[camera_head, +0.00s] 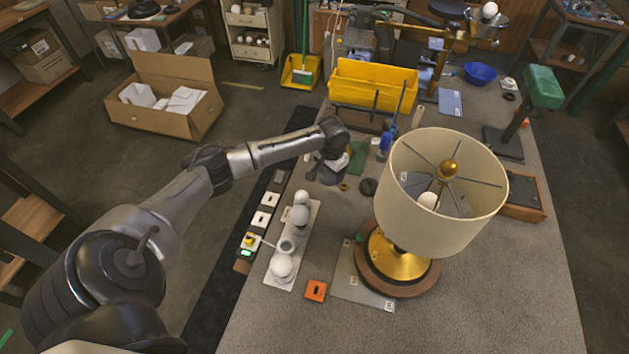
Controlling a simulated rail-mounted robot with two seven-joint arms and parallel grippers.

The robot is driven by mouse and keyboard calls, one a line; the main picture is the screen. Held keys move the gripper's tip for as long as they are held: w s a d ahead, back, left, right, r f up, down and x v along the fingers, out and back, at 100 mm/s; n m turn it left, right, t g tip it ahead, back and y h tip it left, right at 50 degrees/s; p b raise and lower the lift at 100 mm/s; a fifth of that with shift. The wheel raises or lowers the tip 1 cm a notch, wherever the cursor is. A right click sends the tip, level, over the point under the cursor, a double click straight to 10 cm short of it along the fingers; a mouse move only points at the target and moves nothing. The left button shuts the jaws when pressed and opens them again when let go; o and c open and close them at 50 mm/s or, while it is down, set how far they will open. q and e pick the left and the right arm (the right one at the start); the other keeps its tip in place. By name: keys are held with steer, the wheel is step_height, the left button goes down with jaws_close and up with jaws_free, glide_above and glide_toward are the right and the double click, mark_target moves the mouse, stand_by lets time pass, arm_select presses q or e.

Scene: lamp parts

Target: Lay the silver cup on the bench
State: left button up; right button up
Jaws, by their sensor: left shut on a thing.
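My left gripper (330,170) reaches in from the left and is low over the bench (490,300), near its left edge. It is shut on a small pale, silvery thing (341,160), which looks like the silver cup. The gripper hides most of it, and I cannot tell whether it touches the bench. My right gripper is not in view.
A lamp with a cream shade (455,215) and brass base (395,262) stands to the right. A white holder with bulbs (300,215) is in front of the gripper. A yellow bin (372,88) and blue bowl (480,73) are behind. The front right is clear.

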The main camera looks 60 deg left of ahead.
arm_select(q)
glide_above(315, 183)
step_height(315, 183, down, 4)
steer(key=shift+r+b, duration=0.25)
steer(key=shift+b, duration=0.1)
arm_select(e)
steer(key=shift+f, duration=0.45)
arm_select(q)
steer(key=shift+f+b, duration=0.35)
steer(key=shift+f, duration=1.25)
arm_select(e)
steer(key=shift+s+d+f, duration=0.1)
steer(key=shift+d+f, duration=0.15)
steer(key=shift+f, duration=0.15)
arm_select(q)
steer(key=shift+f, duration=0.45)
steer(key=shift+f, duration=0.15)
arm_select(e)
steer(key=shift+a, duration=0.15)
arm_select(q)
steer(key=o, duration=0.9)
steer(key=shift+o, duration=0.2)
